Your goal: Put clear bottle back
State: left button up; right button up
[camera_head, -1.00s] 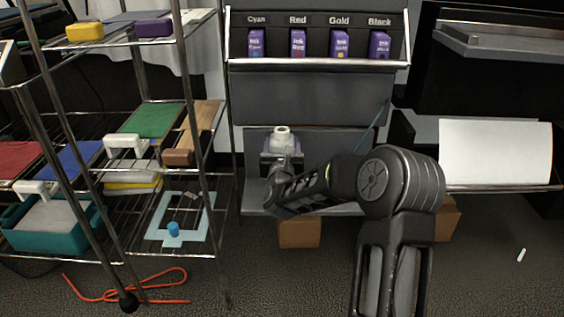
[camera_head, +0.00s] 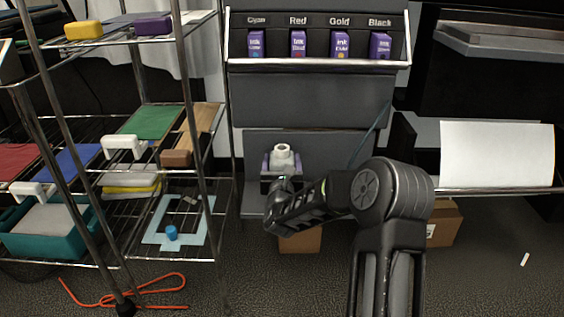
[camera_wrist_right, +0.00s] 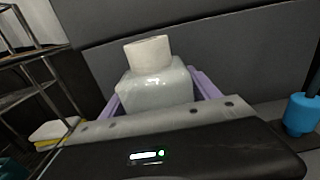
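The clear bottle (camera_wrist_right: 158,88), squarish and translucent with a white cap (camera_wrist_right: 148,52), stands upright in the right wrist view. It also shows in the head view (camera_head: 282,157) in front of the grey panel. My right gripper (camera_wrist_right: 160,95) has a purple finger on each side of the bottle and is shut on it. In the head view my right gripper (camera_head: 282,166) is above the low grey shelf (camera_head: 256,203). Whether the bottle's base touches the shelf is hidden by my wrist. My left gripper is in neither view.
A blue cylindrical thing (camera_wrist_right: 301,114) stands right of the bottle in the wrist view. Cardboard boxes (camera_head: 300,242) lie below the shelf. A wire rack (camera_head: 212,160) stands close on the left, a paper roll (camera_head: 496,153) on the right. Ink boxes (camera_head: 298,44) sit above.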

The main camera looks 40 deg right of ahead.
jog(key=shift+o, duration=1.1)
jog(key=shift+r, duration=0.1)
jog(key=shift+s+a+r, duration=0.1)
jog(key=shift+s+a, duration=0.25)
jog(key=shift+s, duration=0.05)
jog(key=p+v, duration=0.3)
jog(key=v, duration=0.8)
